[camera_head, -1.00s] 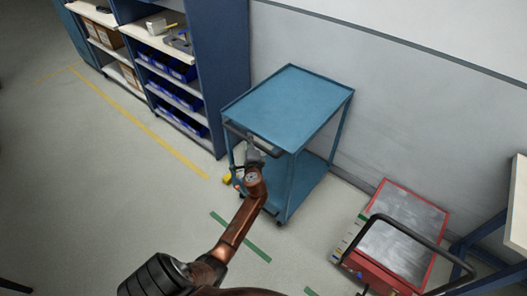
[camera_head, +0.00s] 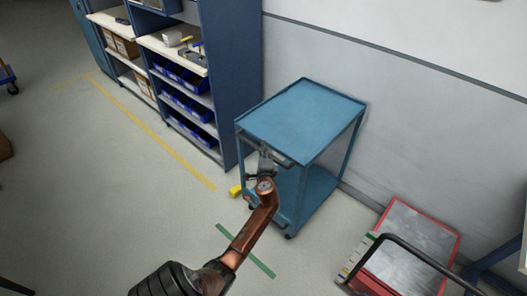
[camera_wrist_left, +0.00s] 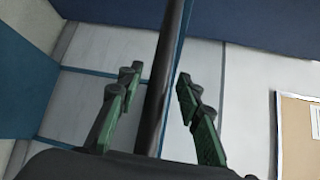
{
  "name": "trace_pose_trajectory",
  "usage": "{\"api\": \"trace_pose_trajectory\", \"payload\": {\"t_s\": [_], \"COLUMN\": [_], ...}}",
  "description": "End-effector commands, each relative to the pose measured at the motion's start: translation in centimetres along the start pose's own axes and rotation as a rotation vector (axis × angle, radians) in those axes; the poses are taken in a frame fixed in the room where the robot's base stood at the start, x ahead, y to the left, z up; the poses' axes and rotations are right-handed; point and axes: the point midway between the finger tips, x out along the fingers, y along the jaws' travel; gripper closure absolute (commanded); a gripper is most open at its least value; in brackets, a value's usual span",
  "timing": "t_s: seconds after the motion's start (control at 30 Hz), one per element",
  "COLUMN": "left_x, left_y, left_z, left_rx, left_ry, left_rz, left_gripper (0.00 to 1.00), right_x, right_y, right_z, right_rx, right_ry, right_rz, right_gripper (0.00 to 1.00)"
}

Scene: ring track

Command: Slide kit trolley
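The blue kit trolley (camera_head: 305,118) stands by the wall in the head view, with a flat, empty top and a lower shelf. Its dark handle (camera_head: 282,158) is on the near left side, partly hidden by my gripper. My left gripper (camera_head: 266,160) is at this handle. In the left wrist view, a dark bar (camera_wrist_left: 167,70) runs between the two green fingers of my left gripper (camera_wrist_left: 158,82). The fingers stand apart, with visible gaps beside the bar. My right gripper is not in view.
A red-framed platform cart (camera_head: 418,236) with a black handle stands at the right. A blue shelf unit (camera_head: 228,80) with blue bins is behind left. A small yellow object (camera_head: 236,191) lies by the trolley. A green floor strip (camera_head: 245,250) is in front; the left floor is open.

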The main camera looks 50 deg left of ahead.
Motion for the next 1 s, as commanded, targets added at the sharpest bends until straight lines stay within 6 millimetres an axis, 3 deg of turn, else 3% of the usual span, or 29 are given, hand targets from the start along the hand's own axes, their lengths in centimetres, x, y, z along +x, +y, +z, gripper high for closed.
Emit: {"api": "trace_pose_trajectory", "payload": {"t_s": [0.33,0.8,1.0], "left_x": [-1.1,-10.1,-11.8], "left_y": [0.2,0.2,0.0], "left_z": [0.0,-0.1,-0.1], "left_rx": [-0.001,-0.001,0.000], "left_ry": [-0.001,0.001,0.001], "left_rz": [0.002,0.003,0.001], "left_gripper": [0.67,0.67,0.67], "right_x": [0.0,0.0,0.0], "right_y": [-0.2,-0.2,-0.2], "right_z": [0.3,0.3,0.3], "right_rx": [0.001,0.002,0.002], "right_ry": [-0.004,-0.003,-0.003], "right_rz": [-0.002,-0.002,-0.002], "right_gripper": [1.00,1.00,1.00]}}
